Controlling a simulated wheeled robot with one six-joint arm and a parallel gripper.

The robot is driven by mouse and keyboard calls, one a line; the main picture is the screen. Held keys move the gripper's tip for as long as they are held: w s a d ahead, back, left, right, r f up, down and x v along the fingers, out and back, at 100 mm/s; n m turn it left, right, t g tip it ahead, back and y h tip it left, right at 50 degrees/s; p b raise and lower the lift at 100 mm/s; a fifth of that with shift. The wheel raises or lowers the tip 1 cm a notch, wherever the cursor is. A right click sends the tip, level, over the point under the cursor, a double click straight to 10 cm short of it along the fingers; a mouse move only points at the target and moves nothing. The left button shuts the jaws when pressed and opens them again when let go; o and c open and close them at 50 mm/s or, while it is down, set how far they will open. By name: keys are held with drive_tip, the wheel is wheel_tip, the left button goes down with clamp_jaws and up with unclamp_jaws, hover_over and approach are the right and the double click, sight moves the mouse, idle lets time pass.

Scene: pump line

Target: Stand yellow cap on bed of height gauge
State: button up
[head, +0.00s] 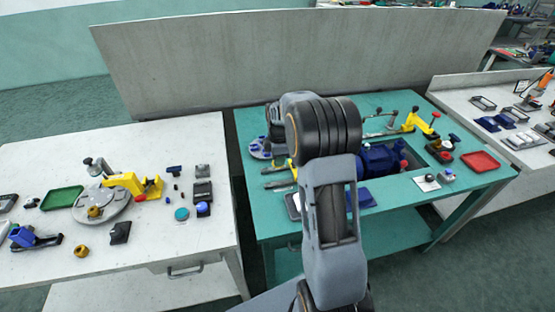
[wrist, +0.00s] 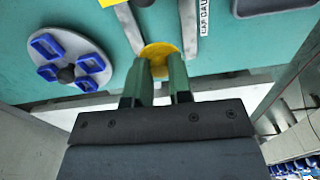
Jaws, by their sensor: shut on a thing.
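A round yellow cap (wrist: 158,47) is between the green fingertips of my gripper (wrist: 161,64) in the wrist view, and the fingers are shut on it. It lies over the gap between two grey bars, the left bar (wrist: 129,27) and the right bar (wrist: 190,27). A label partly reading "CAP GAU" (wrist: 204,16) sits beside the right bar. I cannot tell whether the cap touches anything below. In the head view, my arm hides the gripper and most of this spot. The height gauge's bed cannot be made out for certain.
A round grey plate with blue pieces (wrist: 98,83) is left of the gripper; it shows in the head view (head: 260,155). A blue pump (head: 378,160) and red tray (head: 480,161) are on the teal table (head: 400,200). A white table (head: 190,245) stands left.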

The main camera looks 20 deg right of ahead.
sight(279, 177)
drive_tip(key=shift+f+b, duration=2.1)
drive_tip(key=shift+f, duration=1.05)
drive_tip(key=shift+f, duration=0.15)
drive_tip(key=o, duration=0.9)
drive_tip(key=shift+c, duration=0.9)
drive_tip(key=shift+o, duration=0.2)
